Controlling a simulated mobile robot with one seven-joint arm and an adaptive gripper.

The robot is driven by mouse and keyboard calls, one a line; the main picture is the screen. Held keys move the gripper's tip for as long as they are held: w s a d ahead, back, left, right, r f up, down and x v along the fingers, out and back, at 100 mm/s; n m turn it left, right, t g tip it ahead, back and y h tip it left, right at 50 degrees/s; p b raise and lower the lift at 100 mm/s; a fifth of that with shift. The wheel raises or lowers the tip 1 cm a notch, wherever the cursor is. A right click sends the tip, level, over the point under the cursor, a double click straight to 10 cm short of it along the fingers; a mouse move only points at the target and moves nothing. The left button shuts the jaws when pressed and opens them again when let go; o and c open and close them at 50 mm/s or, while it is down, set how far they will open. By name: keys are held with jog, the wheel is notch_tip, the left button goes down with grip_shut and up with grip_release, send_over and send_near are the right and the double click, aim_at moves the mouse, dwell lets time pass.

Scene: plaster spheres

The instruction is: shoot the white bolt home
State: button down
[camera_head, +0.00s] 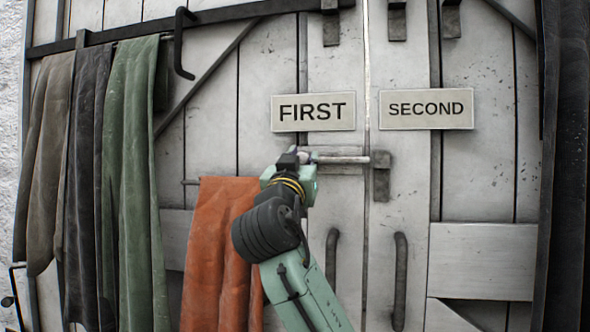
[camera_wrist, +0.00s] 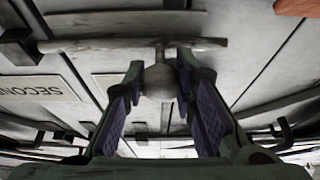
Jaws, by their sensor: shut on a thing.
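The white bolt (camera_head: 343,160) lies level across the door below the FIRST sign (camera_head: 313,112), its rod reaching right across the seam between the doors. Its tip is at the dark keeper (camera_head: 381,176) on the right door; I cannot tell whether it is inside. In the wrist view the bolt's rod (camera_wrist: 100,45) runs across the top, with its round knob (camera_wrist: 159,82) between my fingers. My gripper (camera_head: 299,156) is shut on that knob; it also shows in the wrist view (camera_wrist: 160,95). The bolt's left part is hidden behind my gripper in the head view.
The SECOND sign (camera_head: 426,109) is on the right door. Two dark door handles (camera_head: 332,265) (camera_head: 400,280) stand below the bolt. An orange cloth (camera_head: 215,250) hangs just left of my arm, and a green cloth (camera_head: 130,180) and darker cloths hang farther left.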

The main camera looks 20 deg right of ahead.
aim_at(328, 160)
jog(key=s+d, duration=0.1)
jog(key=d, duration=0.1)
jog(key=s+d, duration=0.2)
jog(key=shift+r, duration=0.1)
jog(key=shift+d, duration=0.1)
jog(key=c, duration=1.4)
grip_release()
jog(key=shift+o, duration=0.5)
jog(key=shift+s+a+f, duration=0.15)
jog(key=shift+a+f, duration=0.05)
jog(key=v, duration=1.1)
